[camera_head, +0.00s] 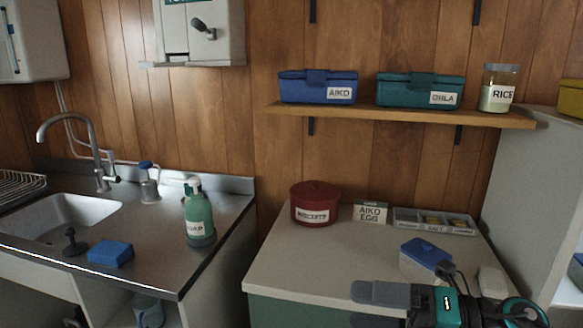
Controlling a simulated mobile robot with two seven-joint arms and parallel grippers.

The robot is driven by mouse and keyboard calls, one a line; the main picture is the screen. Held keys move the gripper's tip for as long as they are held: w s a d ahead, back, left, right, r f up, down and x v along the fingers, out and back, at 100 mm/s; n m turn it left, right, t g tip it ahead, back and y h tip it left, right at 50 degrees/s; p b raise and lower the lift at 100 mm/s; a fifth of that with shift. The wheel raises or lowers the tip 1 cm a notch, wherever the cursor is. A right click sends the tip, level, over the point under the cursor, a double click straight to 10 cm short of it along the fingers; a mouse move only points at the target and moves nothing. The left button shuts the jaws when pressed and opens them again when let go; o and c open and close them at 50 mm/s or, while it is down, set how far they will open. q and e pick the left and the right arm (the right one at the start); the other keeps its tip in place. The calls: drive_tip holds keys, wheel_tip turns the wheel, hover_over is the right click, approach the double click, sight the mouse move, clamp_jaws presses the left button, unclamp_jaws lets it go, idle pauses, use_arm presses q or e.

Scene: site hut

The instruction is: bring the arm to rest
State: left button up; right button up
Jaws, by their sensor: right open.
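My right gripper (364,306) is at the lower right, in front of and partly over the near part of the pale counter (290,262). Its two dark fingers point left with a gap between them, and nothing shows in the gap. Its body is black and teal. A blue-topped box (425,254) stands just behind it on the counter. I cannot tell whether the two touch. My left gripper is not in view.
The counter also holds a red biscuits tin (315,203), an egg box (370,212) and a divided tray (408,222). A shelf (380,114) with lunch boxes and a rice jar hangs above. A soap bottle (199,215) stands by the sink (85,209).

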drive_tip(key=s+d+f+m+t+h, duration=0.1)
drive_tip(key=d+f+m+t+h, duration=0.1)
drive_tip(key=f+m, duration=0.5)
drive_tip(key=s+d+f+m+t+h, duration=0.2)
drive_tip(key=f+m+t+h, duration=0.2)
drive_tip(key=m, duration=1)
drive_tip(key=s+d+f+m+t+h, duration=0.2)
drive_tip(key=d+f+m+t+h, duration=0.1)
drive_tip(key=f+m+h, duration=0.5)
wheel_tip(320, 180, down, 4)
drive_tip(key=m, duration=0.2)
drive_tip(key=shift+r+m, duration=0.25)
drive_tip(key=shift+m, duration=0.15)
drive_tip(key=s+f+m+g, duration=0.1)
drive_tip(key=s+f, duration=0.1)
drive_tip(key=s+f+m+g, duration=0.1)
drive_tip(key=s+f, duration=0.1)
drive_tip(key=s+f+h, duration=0.1)
drive_tip(key=s+f, duration=0.1)
drive_tip(key=shift+a+m+g, duration=0.3)
drive_tip(key=shift+m+g, duration=0.1)
drive_tip(key=shift+c, duration=0.2)
